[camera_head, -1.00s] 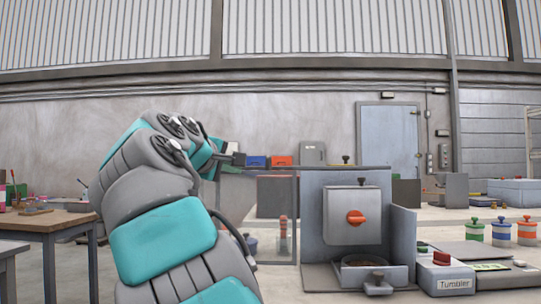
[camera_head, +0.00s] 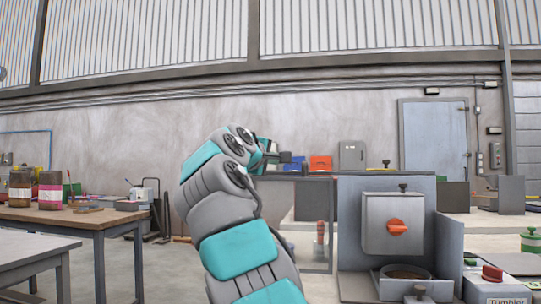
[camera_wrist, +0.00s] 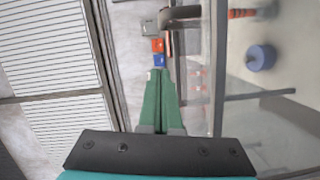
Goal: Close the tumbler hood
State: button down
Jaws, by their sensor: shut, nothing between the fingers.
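The tumbler stands at the right in the head view. Its hood (camera_head: 376,237), a grey box with an orange knob (camera_head: 397,228) and a dark peg on top, sits raised in front of a grey back plate (camera_head: 352,193). Below it, a round bowl (camera_head: 403,272) in the grey base is uncovered, with a gap between hood and bowl. My gripper (camera_head: 287,157) is left of the hood and higher in the picture, apart from it. In the wrist view its green fingers (camera_wrist: 158,78) are together and hold nothing. The hood is not clearly seen in the wrist view.
A control box with a red button (camera_head: 492,273) and a Tumbler label is at the lower right. A grey frame (camera_head: 333,225) stands left of the tumbler. A wooden table (camera_head: 60,217) with jars is at the left. Open floor lies between table and arm.

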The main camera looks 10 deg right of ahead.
jog(key=shift+x, duration=0.8)
jog(key=shift+s+d+f+b, duration=0.15)
jog(key=shift+d+b, duration=0.15)
jog(key=shift+d, duration=0.1)
jog(key=shift+s+d+f+b, duration=0.15)
jog(key=shift+d+b, duration=0.15)
jog(key=shift+d, duration=0.15)
jog(key=shift+s+d+b, duration=0.15)
jog(key=shift+d+b, duration=0.1)
jog(key=shift+d, duration=0.3)
jog(key=shift+s+d+b, duration=0.2)
jog(key=shift+d, duration=0.35)
jog(key=shift+d, duration=0.1)
